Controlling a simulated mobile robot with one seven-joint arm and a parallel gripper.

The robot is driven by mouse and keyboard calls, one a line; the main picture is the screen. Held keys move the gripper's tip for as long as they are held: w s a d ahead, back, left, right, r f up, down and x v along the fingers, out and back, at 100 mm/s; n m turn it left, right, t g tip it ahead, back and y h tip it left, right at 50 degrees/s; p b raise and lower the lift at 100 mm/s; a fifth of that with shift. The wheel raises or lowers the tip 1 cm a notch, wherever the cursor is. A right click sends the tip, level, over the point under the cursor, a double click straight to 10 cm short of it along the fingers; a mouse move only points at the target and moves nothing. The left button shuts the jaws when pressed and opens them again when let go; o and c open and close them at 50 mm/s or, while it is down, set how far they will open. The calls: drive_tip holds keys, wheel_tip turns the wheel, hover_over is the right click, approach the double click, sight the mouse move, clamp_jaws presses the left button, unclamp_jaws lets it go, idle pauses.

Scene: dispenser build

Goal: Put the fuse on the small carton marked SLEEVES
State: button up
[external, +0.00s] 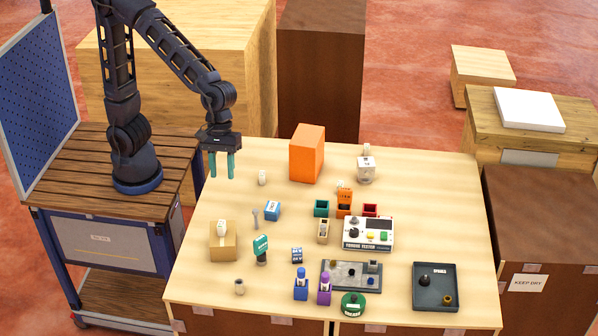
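My gripper (222,166) hangs above the left back part of the table, its two teal fingers apart with nothing between them. A small brown carton (230,252) stands at the table's left side, with a small white block-like piece (221,226) on top. I cannot read a SLEEVES marking on it. A small white upright piece (262,177) stands on the table right of and below my gripper in the picture. I cannot tell which small piece is the fuse.
An orange block (307,153) stands right of my gripper. A blue box (272,210), a torque tester (368,234), small bins (321,208), blue and purple bottles (301,286), a grey tray (340,288) and a dark tray (435,300) crowd the middle and front.

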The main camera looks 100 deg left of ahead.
drive_tip(key=s+a+r+m+t+y, duration=0.1)
drive_tip(key=s+a+r+m, duration=0.25)
drive_tip(key=a, duration=0.55)
drive_tip(key=s+a+r+m+t+y, duration=0.15)
drive_tip(key=s+a+m, duration=0.3)
drive_tip(key=a, duration=0.45)
drive_tip(key=s+a+m+t+y, duration=0.1)
drive_tip(key=s+a+m, duration=0.7)
drive_tip(key=s+a, duration=0.3)
drive_tip(key=shift+s+a+y, duration=0.2)
drive_tip(key=shift+a+y, duration=0.15)
drive_tip(key=shift+a, duration=0.65)
